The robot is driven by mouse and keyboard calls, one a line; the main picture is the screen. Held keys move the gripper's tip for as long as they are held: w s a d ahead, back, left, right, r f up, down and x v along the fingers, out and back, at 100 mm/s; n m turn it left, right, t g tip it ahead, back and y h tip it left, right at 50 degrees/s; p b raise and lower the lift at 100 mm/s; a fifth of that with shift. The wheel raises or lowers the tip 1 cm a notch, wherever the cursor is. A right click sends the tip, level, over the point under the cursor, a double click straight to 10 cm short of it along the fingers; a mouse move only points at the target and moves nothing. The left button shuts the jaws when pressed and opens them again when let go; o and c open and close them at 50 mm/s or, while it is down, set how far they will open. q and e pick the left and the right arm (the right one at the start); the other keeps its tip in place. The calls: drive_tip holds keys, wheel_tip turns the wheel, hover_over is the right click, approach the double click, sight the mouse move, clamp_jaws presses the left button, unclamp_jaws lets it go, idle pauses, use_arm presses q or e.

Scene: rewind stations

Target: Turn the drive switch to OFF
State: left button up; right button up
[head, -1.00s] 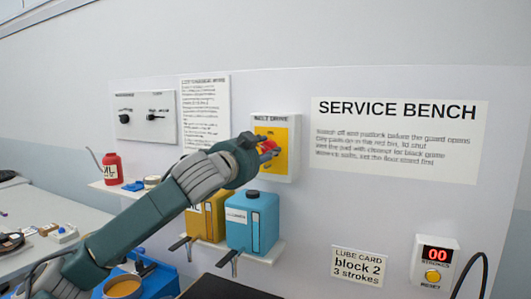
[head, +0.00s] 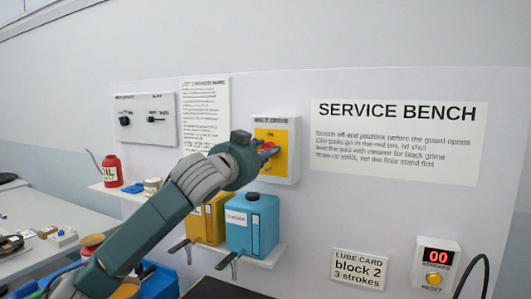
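The drive switch is a white box (head: 292,165) with a yellow face (head: 284,163) on the panel, with an ON label near the top of the face. Its red handle (head: 267,146) shows partly behind the fingers. My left gripper (head: 270,150) reaches in from the lower left, with its fingers at the red handle. The gripper body hides much of the handle, so I cannot tell whether the fingers are closed on it. My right gripper is not in view.
A blue jug (head: 252,222) and a yellow jug (head: 207,220) stand on a shelf just below the switch. A red oil can (head: 112,171) stands on the shelf at left. A counter box (head: 435,264) reading 00 is at lower right.

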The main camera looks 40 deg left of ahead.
use_arm(q)
drive_tip(key=shift+f, duration=0.2)
drive_tip(key=o, duration=1)
drive_tip(key=shift+c, duration=0.2)
drive_tip(key=shift+o, duration=0.9)
drive_tip(key=shift+s+a, duration=0.1)
drive_tip(key=shift+a, duration=0.15)
drive_tip(key=shift+d, duration=0.15)
drive_tip(key=v, duration=1.2)
drive_tip(key=shift+a, duration=0.2)
